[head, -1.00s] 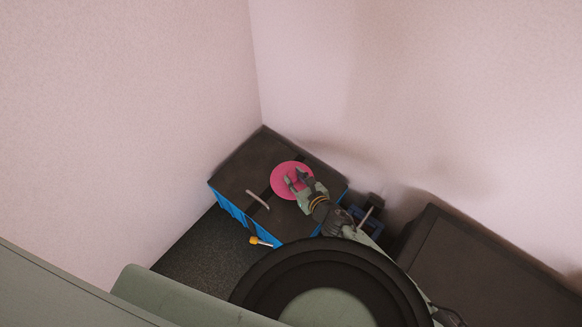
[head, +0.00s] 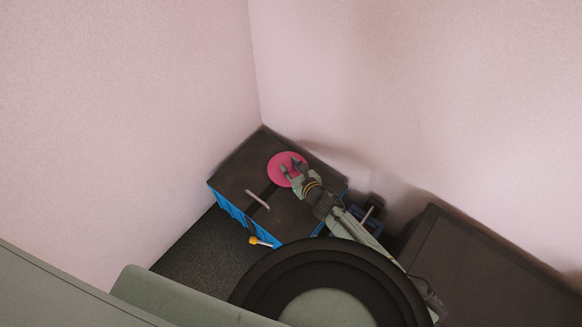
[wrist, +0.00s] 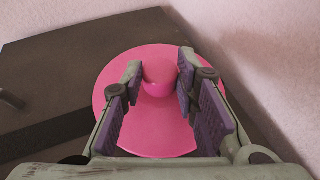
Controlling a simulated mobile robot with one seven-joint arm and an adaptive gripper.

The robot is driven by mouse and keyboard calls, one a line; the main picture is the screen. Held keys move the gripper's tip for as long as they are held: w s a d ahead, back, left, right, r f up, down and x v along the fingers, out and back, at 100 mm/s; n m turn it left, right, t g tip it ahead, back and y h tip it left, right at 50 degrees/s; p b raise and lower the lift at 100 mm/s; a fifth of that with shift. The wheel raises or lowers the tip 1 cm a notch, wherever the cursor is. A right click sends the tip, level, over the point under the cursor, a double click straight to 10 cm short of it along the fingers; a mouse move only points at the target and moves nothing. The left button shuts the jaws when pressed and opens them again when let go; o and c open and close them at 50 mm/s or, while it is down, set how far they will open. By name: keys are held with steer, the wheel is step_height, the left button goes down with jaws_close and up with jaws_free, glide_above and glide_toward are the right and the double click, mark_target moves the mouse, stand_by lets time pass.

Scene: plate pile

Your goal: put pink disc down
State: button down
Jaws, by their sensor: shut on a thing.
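The pink disc (head: 277,165) is over the back part of a blue box with a dark top (head: 237,165). In the wrist view the disc (wrist: 155,135) looks flat and round, with a rounded pink knob (wrist: 158,75) standing on it. My gripper (head: 291,168) reaches in from the lower right. In the wrist view its fingers (wrist: 161,66) stand on both sides of the knob, shut on the disc there. I cannot tell whether the disc touches the dark top or hangs just above it. Part of the disc is hidden behind the fingers.
A thin pale bar (head: 257,199) lies on the dark top near its front. A yellow-ended thing (head: 259,241) sticks out at the box's front side. Pink walls (head: 340,80) meet behind the box. A dark cabinet (head: 490,260) stands at the right. The dark top's left part is clear.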

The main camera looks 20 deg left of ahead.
steer(key=shift+f, duration=0.15)
steer(key=c, duration=1.2)
jaws_free()
steer(key=shift+c, duration=0.2)
steer(key=shift+r, duration=0.3)
steer(key=v, duration=1.2)
steer(key=shift+f+p, duration=0.1)
steer(key=shift+p, duration=0.2)
